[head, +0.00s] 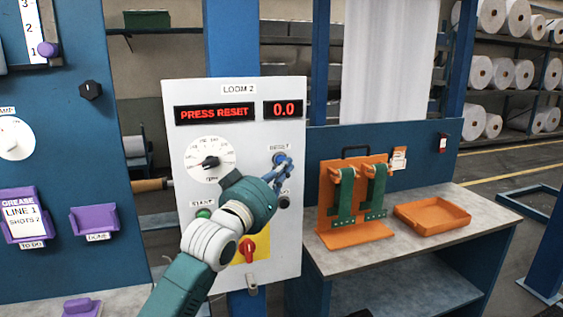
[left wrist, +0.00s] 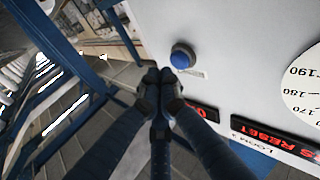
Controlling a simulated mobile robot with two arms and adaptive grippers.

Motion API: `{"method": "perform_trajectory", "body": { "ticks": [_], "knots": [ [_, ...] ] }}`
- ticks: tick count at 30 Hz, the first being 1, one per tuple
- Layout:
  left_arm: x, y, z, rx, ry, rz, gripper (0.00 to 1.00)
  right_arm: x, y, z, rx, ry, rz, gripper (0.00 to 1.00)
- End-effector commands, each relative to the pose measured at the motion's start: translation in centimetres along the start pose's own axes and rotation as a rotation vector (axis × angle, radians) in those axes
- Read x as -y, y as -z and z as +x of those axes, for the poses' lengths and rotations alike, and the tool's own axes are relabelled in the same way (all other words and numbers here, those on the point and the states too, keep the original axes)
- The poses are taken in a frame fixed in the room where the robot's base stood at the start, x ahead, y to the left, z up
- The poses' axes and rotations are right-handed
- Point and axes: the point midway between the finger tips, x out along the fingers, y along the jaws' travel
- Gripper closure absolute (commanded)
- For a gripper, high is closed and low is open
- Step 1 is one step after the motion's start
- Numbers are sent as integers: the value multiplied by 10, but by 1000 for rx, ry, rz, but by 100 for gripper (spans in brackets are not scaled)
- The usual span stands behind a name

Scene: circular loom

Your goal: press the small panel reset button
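The loom panel (head: 180,95) is a light grey board marked LOOM 2. Its red displays read PRESS RESET and 0.0. The small blue reset button (head: 279,158) is at its right side and also shows in the left wrist view (left wrist: 182,57), unobstructed there. My left gripper (head: 284,172) is in front of the panel, just below the button in the head view. In the left wrist view its fingertips (left wrist: 158,80) are together and hold nothing. They appear beside the button; whether they touch the panel I cannot tell. My right gripper is not in view.
On the panel are a round dial (head: 211,160), a green start button (head: 204,213), a dark button (head: 283,201) and a red rotary switch (head: 248,250), all close to my arm. To the right, a workbench (head: 480,207) carries an orange stand (head: 350,233) and an orange tray (head: 430,214).

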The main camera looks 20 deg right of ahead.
Motion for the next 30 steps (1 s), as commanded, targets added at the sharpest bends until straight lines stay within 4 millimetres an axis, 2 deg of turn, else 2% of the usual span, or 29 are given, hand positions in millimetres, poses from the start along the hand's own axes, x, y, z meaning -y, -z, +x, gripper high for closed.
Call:
{"method": "perform_trajectory", "body": {
  "ticks": [30],
  "knots": [
    [6,0,6,0,0,0,100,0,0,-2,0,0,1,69]
  ]
}}
